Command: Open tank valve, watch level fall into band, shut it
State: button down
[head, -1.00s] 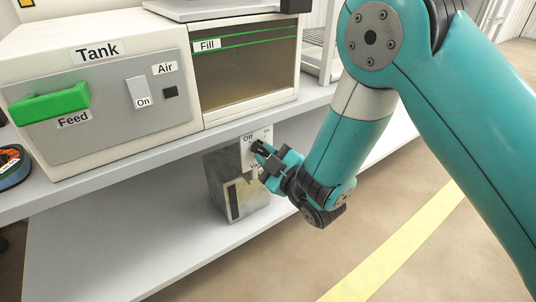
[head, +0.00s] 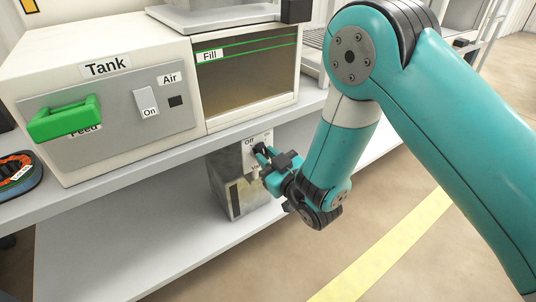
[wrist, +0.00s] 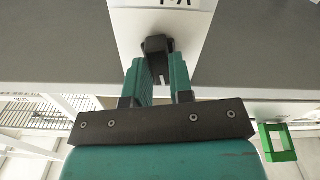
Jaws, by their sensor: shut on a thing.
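The white tank unit (head: 70,65) stands on the bench at left, with a green handle (head: 62,119) over its partly covered "Feed" label. Its "Fill" window (head: 240,82) has two green lines near the top and a brown interior; I cannot make out a clear liquid level. Below the bench is a grey box (head: 232,185) with a white plate (head: 247,152) marked "Off" and a second label, partly hidden. My gripper (head: 262,152) is at this plate, shut on a black knob, which shows between the fingers in the wrist view (wrist: 157,45).
A spool (head: 18,178) lies at the bench's left end. The lower shelf (head: 130,245) is clear left of the box. A yellow floor line (head: 390,240) runs at right.

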jog(key=shift+s+d+f, duration=0.1)
jog(key=shift+f, duration=0.1)
dwell(0.3)
jog(key=c, duration=1.1)
grip_release()
jog(key=shift+o, duration=0.5)
jog(key=shift+r, duration=0.1)
